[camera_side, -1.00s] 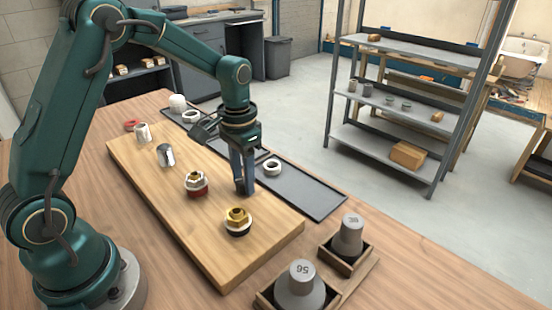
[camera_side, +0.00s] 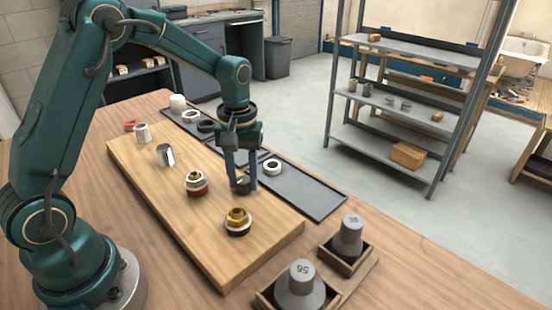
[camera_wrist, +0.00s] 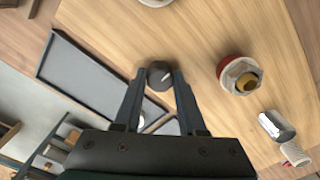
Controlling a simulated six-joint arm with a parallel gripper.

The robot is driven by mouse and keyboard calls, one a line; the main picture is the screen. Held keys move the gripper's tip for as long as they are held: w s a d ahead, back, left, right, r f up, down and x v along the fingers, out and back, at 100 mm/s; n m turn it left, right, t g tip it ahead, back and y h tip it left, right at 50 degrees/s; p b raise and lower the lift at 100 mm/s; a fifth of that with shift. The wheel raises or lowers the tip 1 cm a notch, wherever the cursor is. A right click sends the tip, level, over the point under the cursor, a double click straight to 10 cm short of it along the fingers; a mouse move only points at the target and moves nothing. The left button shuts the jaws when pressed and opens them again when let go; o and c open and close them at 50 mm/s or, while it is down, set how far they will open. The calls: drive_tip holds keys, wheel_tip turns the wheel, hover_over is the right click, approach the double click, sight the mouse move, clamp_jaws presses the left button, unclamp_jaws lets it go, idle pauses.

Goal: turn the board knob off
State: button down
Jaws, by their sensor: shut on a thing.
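The dark grey board knob (camera_side: 241,184) stands on the wooden board (camera_side: 225,268) near its far right edge. It also shows in the wrist view (camera_wrist: 159,75), between the fingertips. My gripper (camera_side: 241,186) points down with its two fingers on either side of the knob, shut on it. In the wrist view my gripper (camera_wrist: 159,78) has one fingertip against each side of the knob. The fingers hide part of the knob in the side view, and I cannot tell its pointer's direction.
A fitting with a red base (camera_side: 196,183) and a brass-topped fitting (camera_side: 238,221) stand near the knob. A metal clip (camera_side: 165,155) is farther left. Two grey weights (camera_side: 299,283) sit in wooden holders.

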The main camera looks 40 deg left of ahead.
sight(243, 180)
idle(0.3)
drive_tip(key=shift+c, duration=2.4)
unclamp_jaws()
drive_tip(key=shift+r, duration=0.15)
drive_tip(key=shift+r, duration=2.45)
